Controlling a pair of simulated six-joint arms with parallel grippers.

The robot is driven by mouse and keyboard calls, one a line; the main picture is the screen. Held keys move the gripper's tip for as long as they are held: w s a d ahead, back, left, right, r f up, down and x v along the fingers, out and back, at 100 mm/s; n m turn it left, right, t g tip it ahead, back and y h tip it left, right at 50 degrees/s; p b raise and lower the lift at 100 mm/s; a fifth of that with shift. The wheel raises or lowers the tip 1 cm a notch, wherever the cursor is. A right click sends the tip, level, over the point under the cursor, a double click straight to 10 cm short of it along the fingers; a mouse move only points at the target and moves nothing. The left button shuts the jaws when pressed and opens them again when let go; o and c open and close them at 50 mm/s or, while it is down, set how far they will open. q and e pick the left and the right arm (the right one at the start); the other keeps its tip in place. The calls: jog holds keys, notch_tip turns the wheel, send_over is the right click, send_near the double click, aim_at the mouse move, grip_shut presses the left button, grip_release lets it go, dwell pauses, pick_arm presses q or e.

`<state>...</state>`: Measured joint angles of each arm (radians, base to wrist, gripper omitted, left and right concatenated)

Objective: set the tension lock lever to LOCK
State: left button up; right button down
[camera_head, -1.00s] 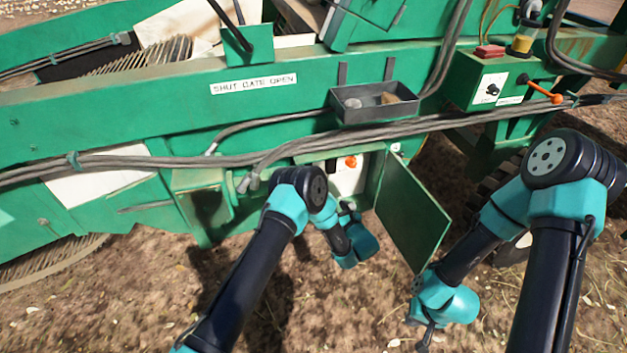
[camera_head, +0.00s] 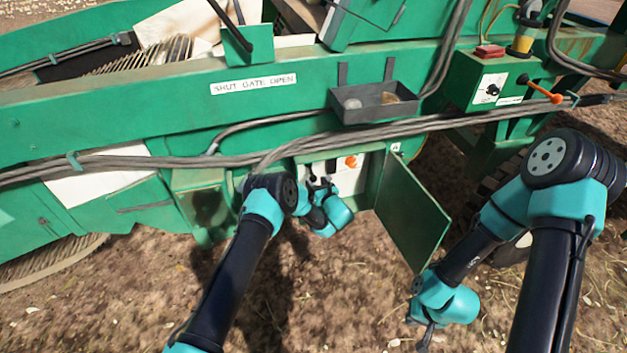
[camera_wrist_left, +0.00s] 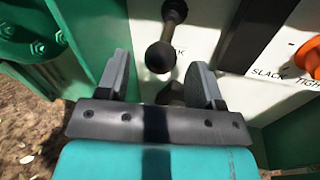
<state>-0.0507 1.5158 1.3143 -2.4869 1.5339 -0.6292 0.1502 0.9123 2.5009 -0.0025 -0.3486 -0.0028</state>
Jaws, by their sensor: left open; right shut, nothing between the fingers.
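The tension lock lever (camera_wrist_left: 167,35) is a dark rod with a round black ball end on a white panel (camera_wrist_left: 212,22) in the left wrist view. Its ball lies between and slightly beyond the finger tips of my left gripper (camera_wrist_left: 158,78), which is open. A partly hidden label ending in "CK" is beside the ball. In the head view my left gripper (camera_head: 318,182) is at the open compartment, and the lever is hard to make out. My right gripper (camera_head: 427,335) is shut and empty, low over the soil.
An orange knob (camera_wrist_left: 308,57) marked SLACK and TIGHT sits to the right on the panel, with a dark bar (camera_wrist_left: 255,35) between. The open green door (camera_head: 411,212) stands right of the compartment. Cables (camera_head: 290,148) run above it, under a grey tray (camera_head: 375,103).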

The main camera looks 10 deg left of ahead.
aim_at(311, 172)
pick_arm(q)
jog(key=shift+x, duration=1.4)
grip_shut()
